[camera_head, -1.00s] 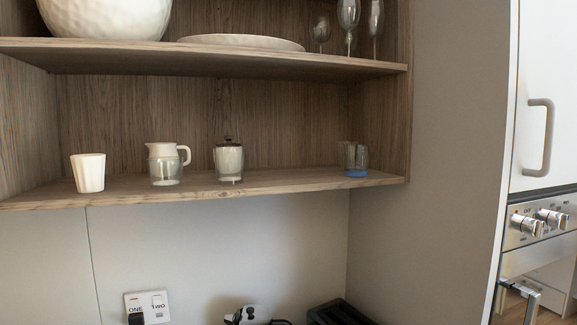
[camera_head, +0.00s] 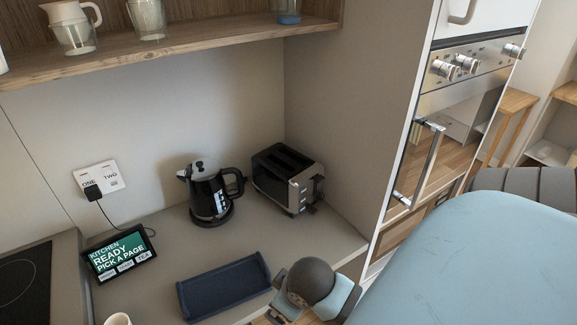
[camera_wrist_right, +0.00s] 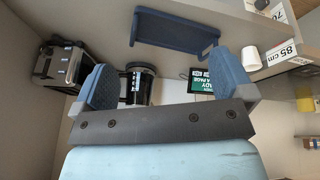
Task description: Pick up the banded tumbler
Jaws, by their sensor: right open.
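A clear glass tumbler with a blue band at its base (camera_head: 288,18) stands on the wooden shelf, at the top edge of the head view, with its upper part cut off. It does not show clearly in the right wrist view. My right gripper (camera_wrist_right: 163,64) is open and empty in the right wrist view, its two blue fingers wide apart. It is low over the counter, well below the shelf and apart from the tumbler. My left gripper is not in view.
A glass jug (camera_head: 75,30) and a jar (camera_head: 148,18) stand on the shelf (camera_head: 205,38). Below are a kettle (camera_head: 208,195), toaster (camera_head: 285,178), blue tray (camera_head: 225,285), tablet (camera_head: 119,254) and white cup (camera_head: 118,319). A tall oven cabinet (camera_head: 440,130) bounds the right.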

